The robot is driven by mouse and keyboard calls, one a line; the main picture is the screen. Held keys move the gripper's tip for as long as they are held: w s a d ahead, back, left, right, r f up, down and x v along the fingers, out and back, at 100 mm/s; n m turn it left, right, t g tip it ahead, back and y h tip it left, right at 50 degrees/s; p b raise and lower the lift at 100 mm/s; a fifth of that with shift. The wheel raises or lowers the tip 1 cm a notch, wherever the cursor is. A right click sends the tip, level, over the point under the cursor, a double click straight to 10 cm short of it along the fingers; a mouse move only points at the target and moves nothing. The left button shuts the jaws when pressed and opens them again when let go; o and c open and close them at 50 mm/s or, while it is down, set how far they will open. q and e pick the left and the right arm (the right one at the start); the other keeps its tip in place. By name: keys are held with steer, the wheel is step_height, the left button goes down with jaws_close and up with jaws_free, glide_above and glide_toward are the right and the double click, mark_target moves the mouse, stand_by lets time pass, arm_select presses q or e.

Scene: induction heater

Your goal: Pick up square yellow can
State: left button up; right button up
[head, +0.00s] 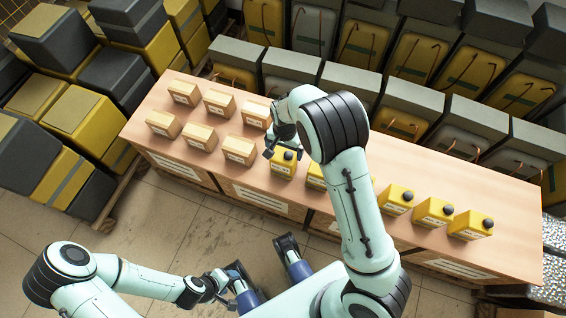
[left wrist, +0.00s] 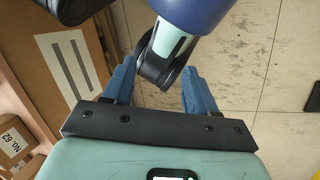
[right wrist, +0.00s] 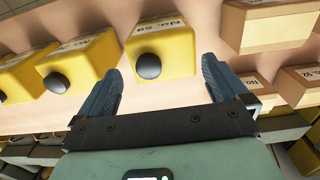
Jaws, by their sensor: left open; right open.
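Several boxy yellow cans with black round caps and white labels stand in a row along the near edge of the long table. The yellow can at the row's left end (head: 283,163) is closest to my right gripper. In the right wrist view a yellow can (right wrist: 165,45) lies just beyond the fingertips, roughly between their lines, with its cap towards me. My right gripper (right wrist: 161,72) is open and empty; in the head view its arm partly hides it and the middle cans. My left gripper (left wrist: 160,80) is open and empty, low over the floor in front of the table.
Several small cardboard boxes (head: 200,136) stand on the left part of the wooden table (head: 330,160). Stacked yellow and black cases (head: 80,110) stand at left, and more line the back (head: 410,127). Tiled floor (head: 180,230) lies in front.

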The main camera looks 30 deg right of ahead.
steer(key=shift+f, duration=0.95)
step_height(320, 180, down, 5)
steer(key=shift+w+a+r+b, duration=0.1)
steer(key=shift+a+b, duration=0.05)
steer(key=shift+b, duration=0.8)
steer(key=shift+r, duration=0.1)
steer(key=c, duration=1)
arm_select(q)
steer(key=shift+t, duration=0.4)
steer(key=w+f, duration=0.1)
steer(key=w+a+f, duration=0.1)
steer(key=w, duration=0.1)
steer(key=shift+a+f, duration=0.1)
steer(key=shift+f, duration=0.15)
arm_select(e)
steer(key=shift+c, duration=0.6)
steer(key=shift+r, duration=0.15)
